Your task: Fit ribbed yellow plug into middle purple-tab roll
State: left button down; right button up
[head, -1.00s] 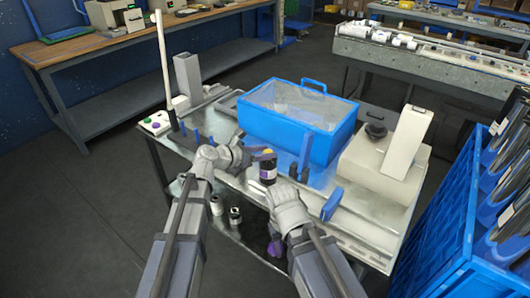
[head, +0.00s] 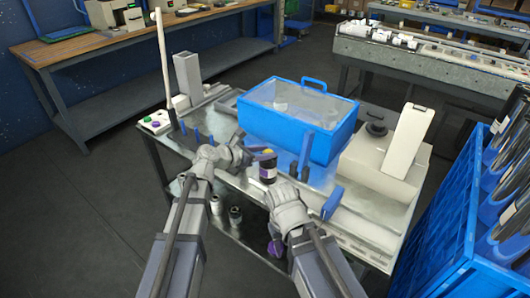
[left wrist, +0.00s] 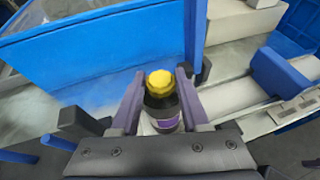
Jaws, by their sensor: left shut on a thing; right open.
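The yellow plug (head: 267,153) with a ribbed edge sits at the top of a dark roll (head: 269,174) with a purple band, on the metal table. In the left wrist view the plug (left wrist: 160,83) is between the fingers of my left gripper (left wrist: 161,92), which is shut on it. The roll (left wrist: 165,117) shows right below it, upright. I cannot tell how deep the plug sits in the roll. My left gripper (head: 252,156) reaches in from the left. My right gripper (head: 286,190) is open, close in front of the roll; its fingers are partly hidden.
A blue bin (head: 270,128) with a clear top stands right behind. Blue posts (head: 304,156) and a blue block (head: 332,203) are close on the right. A beige machine (head: 375,165) fills the right end. More rolls (head: 235,215) stand below the tabletop.

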pick_arm(q)
jog(key=shift+f+b, duration=0.35)
jog(key=shift+f, duration=0.05)
jog(key=c, duration=0.7)
grip_release()
jog(key=shift+r, duration=0.1)
jog(key=shift+p+v, duration=2.2)
jog(key=shift+v, duration=3.3)
jog(key=shift+d, duration=0.1)
